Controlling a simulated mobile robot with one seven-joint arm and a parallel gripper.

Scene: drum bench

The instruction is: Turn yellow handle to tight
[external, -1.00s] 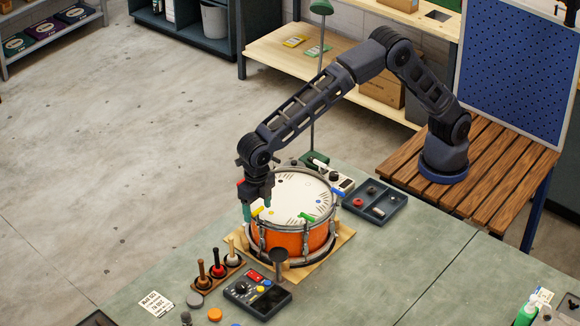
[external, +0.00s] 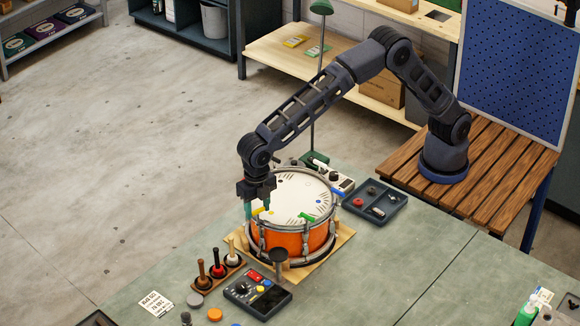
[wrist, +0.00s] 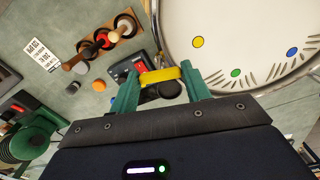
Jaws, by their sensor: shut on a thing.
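The yellow handle (external: 257,211) stands at the near-left rim of an orange drum (external: 290,240) with a white head. In the wrist view the yellow handle (wrist: 163,75) lies between the two green fingers of my gripper (wrist: 160,84), which is shut on it, one finger at each end. In the external view my gripper (external: 257,208) points down over the rim. Tick marks and a yellow dot (wrist: 197,42) show on the drum head. Which mark the handle points to cannot be told.
A green handle (external: 306,216) and a blue handle (external: 337,193) stand on the same rim. A mallet rack (external: 220,273) and a control box (external: 257,292) lie in front of the drum. A dark parts tray (external: 374,202) is to its right.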

